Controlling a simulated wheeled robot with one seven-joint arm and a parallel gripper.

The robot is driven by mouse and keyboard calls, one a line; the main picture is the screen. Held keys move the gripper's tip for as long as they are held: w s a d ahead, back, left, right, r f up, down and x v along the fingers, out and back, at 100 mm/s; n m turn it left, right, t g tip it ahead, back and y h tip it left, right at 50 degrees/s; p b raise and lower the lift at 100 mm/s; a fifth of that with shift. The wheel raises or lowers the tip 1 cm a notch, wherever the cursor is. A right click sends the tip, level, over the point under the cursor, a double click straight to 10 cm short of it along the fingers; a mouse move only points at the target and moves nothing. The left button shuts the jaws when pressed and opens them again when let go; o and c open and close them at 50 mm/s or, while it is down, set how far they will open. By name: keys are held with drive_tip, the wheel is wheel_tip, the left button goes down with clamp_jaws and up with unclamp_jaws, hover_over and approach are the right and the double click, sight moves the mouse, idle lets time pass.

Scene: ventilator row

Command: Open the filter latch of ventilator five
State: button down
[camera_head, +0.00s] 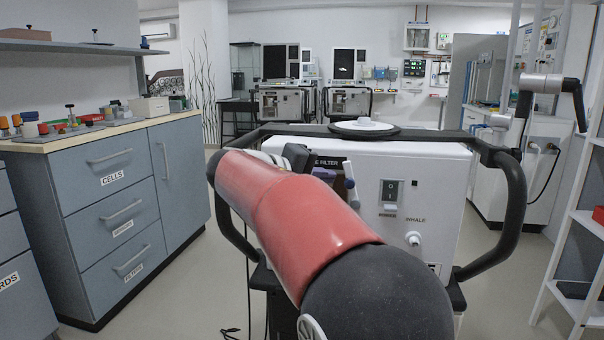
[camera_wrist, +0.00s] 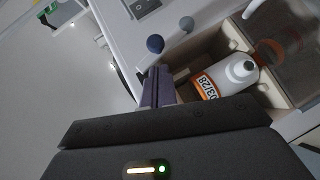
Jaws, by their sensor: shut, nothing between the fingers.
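The ventilator (camera_head: 440,190) is a white cabinet in front of me, with a partly hidden FILTER label (camera_head: 328,162), a switch and an INHALE port. A small blue-grey lever (camera_head: 350,195) stands out from its front. In the wrist view, a filter canister (camera_wrist: 228,76), white with an orange band reading 03/28, sits in an open-fronted beige compartment. A dark blue round knob (camera_wrist: 155,43) and a grey knob (camera_wrist: 186,23) are beside it. My gripper (camera_wrist: 160,75) is shut and empty, its fingertips close below the blue knob; contact is unclear. My arm hides much of the head view.
A black rail (camera_head: 513,190) runs around the ventilator. A drawer cabinet (camera_head: 120,200) stands at left and a white shelf rack (camera_head: 575,240) at right. Other ventilators (camera_head: 283,105) stand at the back. Open floor lies between.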

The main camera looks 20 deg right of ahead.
sight(349, 178)
drive_tip(key=shift+s+d+f, duration=0.35)
drive_tip(key=shift+s+d, duration=0.05)
drive_tip(key=shift+d, duration=0.25)
drive_tip(key=shift+s+d+r+m+y, duration=0.4)
drive_tip(key=shift+d+r+m+y, duration=0.1)
drive_tip(key=shift+d, duration=0.15)
drive_tip(key=shift+s+d+r, duration=0.15)
drive_tip(key=shift+d, duration=0.1)
drive_tip(key=shift+r+p, duration=0.45)
drive_tip(key=shift+r, duration=0.45)
